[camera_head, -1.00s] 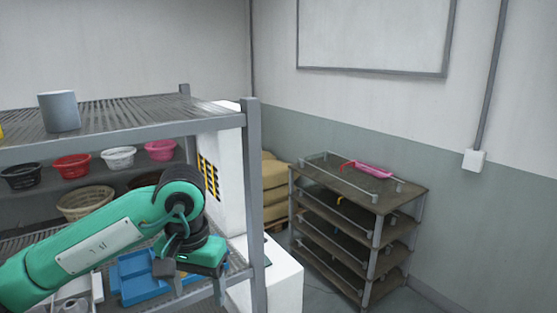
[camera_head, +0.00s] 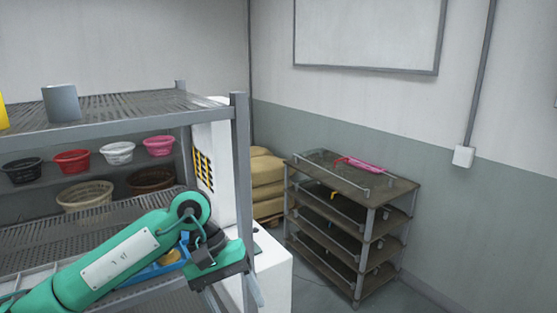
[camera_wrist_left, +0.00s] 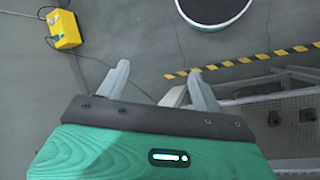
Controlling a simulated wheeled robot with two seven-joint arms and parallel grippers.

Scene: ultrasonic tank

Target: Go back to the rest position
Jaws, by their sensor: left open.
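My left arm comes in from the lower left in the head view, in front of the metal shelf rack (camera_head: 238,150). My left gripper (camera_head: 236,293) is at its end, near the rack's right front post, pointing down and to the right. In the left wrist view the same gripper (camera_wrist_left: 160,88) has its two fingers spread with nothing between them, above grey floor. My right arm and gripper are not in view.
A blue tray (camera_head: 140,278) lies on the rack behind my arm, partly hidden. Several baskets stand further back. A smaller shelf unit (camera_head: 365,189) stands right. The wrist view shows a yellow box (camera_wrist_left: 63,30), a round dark object (camera_wrist_left: 213,8) and striped tape (camera_wrist_left: 245,60).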

